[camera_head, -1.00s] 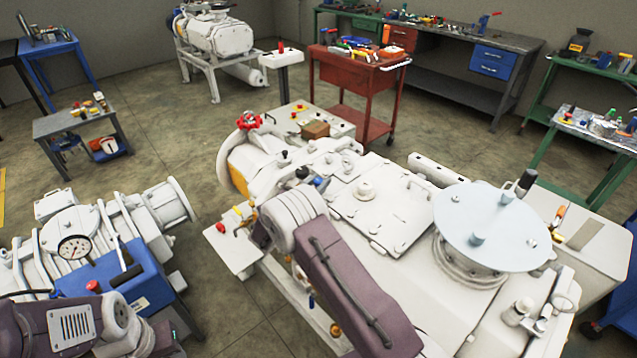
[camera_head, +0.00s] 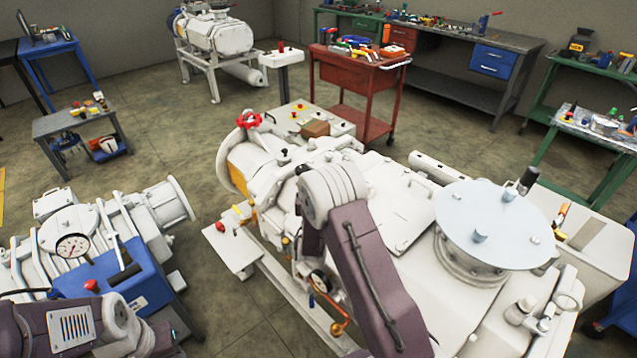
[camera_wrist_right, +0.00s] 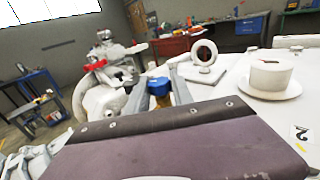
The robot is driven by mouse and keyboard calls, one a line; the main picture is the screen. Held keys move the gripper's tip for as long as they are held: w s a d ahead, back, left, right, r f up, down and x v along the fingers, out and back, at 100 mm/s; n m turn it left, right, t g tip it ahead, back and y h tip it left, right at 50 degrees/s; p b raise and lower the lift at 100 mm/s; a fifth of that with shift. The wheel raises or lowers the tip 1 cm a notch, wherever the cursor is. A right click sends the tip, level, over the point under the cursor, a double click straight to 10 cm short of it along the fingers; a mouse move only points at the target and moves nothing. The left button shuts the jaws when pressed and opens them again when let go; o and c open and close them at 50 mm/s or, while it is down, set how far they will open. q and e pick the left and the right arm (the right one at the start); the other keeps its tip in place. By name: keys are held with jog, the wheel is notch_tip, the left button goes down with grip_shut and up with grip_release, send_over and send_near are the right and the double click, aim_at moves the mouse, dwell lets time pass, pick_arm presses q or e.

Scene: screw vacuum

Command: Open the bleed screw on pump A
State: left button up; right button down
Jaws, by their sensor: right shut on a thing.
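My right gripper (camera_wrist_right: 158,84) shows in the right wrist view with its grey fingers around a small blue knob (camera_wrist_right: 158,87). It is shut on this knob, at the near edge of a white pump. I cannot tell for certain that this knob is the bleed screw. In the head view my right arm reaches over the large white pump (camera_head: 398,200) in the middle and hides the knob and the gripper. Another white pump (camera_head: 62,215) with a round gauge stands at lower left. My left arm is at the lower left corner; its gripper is not seen.
A round pale plate (camera_head: 490,225) tops the large pump at right. A red valve handwheel (camera_head: 248,120) is at its far end. A small white shelf (camera_head: 232,250) juts from its side. A red tool cart (camera_head: 352,85) stands behind. Open floor lies at left.

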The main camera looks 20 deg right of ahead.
jog(key=shift+n+y, duration=0.3)
jog(key=shift+y, duration=0.1)
jog(key=c, duration=1.1)
grip_release()
jog(key=b+v, duration=0.1)
jog(key=v, duration=0.8)
jog(key=shift+f, duration=0.1)
